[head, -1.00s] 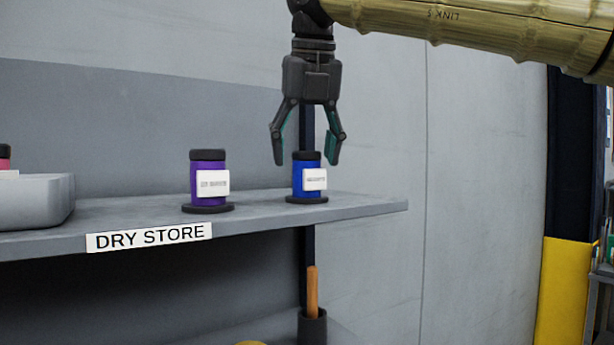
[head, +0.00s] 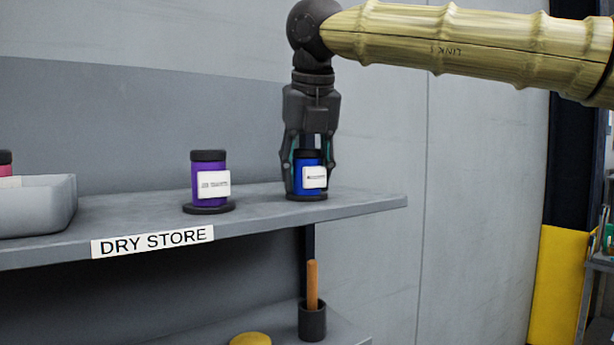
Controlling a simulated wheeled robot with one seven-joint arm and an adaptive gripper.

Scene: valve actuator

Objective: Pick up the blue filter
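The blue filter (head: 307,181) is a short blue cylinder with a black cap, a dark base and a white label. It stands upright near the right end of the grey shelf (head: 375,203). My gripper (head: 310,178) points straight down over it, with one finger on each side. The fingers are drawn in close against the filter's sides and look shut on it. The filter's base still appears to rest on the shelf. The finger contact faces are partly hidden.
A purple canister (head: 209,180) stands on the shelf to the left. A grey bin (head: 38,207) is at the far left, with a pink item (head: 5,163) behind it. A "DRY STORE" label (head: 152,242) marks the shelf front. A dark cup with a wooden handle (head: 312,320) stands below.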

